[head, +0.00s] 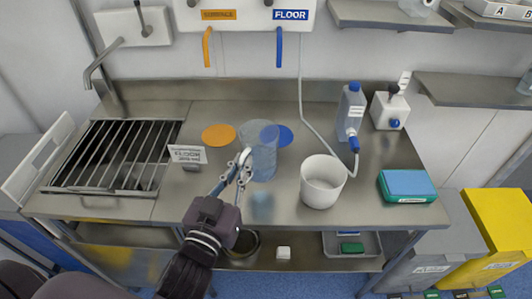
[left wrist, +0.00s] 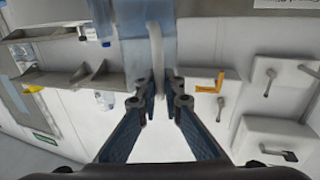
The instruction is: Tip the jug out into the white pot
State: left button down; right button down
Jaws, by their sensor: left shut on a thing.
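The jug (head: 262,160) is clear and bluish, upright, over the middle of the steel bench. A bluish reflection below it, with a gap, suggests that it is off the bench top. My left gripper (head: 243,165) is shut on the jug's handle at its left front side. In the left wrist view the jug (left wrist: 132,40) fills the upper middle, with the pale handle between the fingertips (left wrist: 159,92). The white pot (head: 322,184) stands upright on the bench, right of the jug and apart from it. The jug's contents cannot be made out. My right gripper is not in view.
A blue-capped bottle (head: 351,112) with a hose and a white dispenser (head: 389,108) stand behind the pot. A teal box (head: 407,187) lies to the right. A sign (head: 187,155) and a sink grate (head: 118,155) are left. Orange (head: 218,134) and blue discs lie behind.

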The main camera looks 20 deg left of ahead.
aim_at(324, 177)
jog(key=k, duration=0.6)
jog(key=z, duration=0.9)
jog(key=k+j+z, duration=0.1)
jog(key=j, duration=0.3)
jog(key=k+j+z, duration=0.1)
jog(key=k+j, duration=0.2)
jog(key=k+j+z, duration=0.1)
jog(key=j, duration=0.3)
jog(key=k, duration=0.1)
